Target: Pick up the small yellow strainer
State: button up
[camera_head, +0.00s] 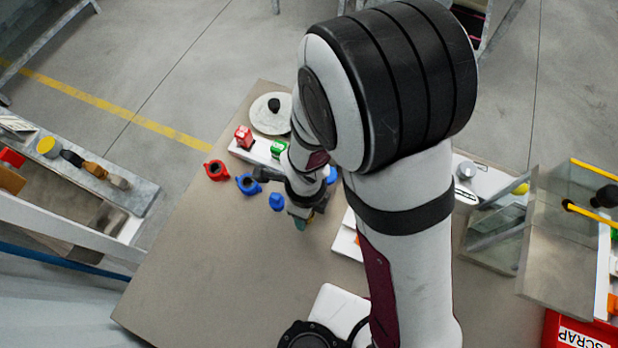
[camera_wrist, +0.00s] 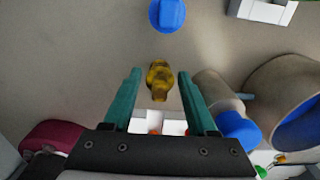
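The small yellow strainer (camera_wrist: 158,80) shows in the wrist view, lying on the brown table top between the tips of my gripper and apart from both fingers. It is a dark translucent yellow piece with a wider middle. My gripper (camera_wrist: 160,74) is open, with one teal finger on each side of the strainer and a gap on both sides. In the head view my gripper (camera_head: 301,222) points down over the table; my arm and wrist hide most of this spot, and I cannot make out the strainer clearly there.
A blue part (camera_wrist: 167,14) lies just beyond the strainer. A large grey-beige ring-like part (camera_wrist: 285,95) stands close to the right finger. Red (camera_head: 216,170) and blue (camera_head: 248,184) parts and a white tray (camera_head: 240,152) lie nearby. The table's front left (camera_head: 210,270) is clear.

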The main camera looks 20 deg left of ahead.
grip_shut()
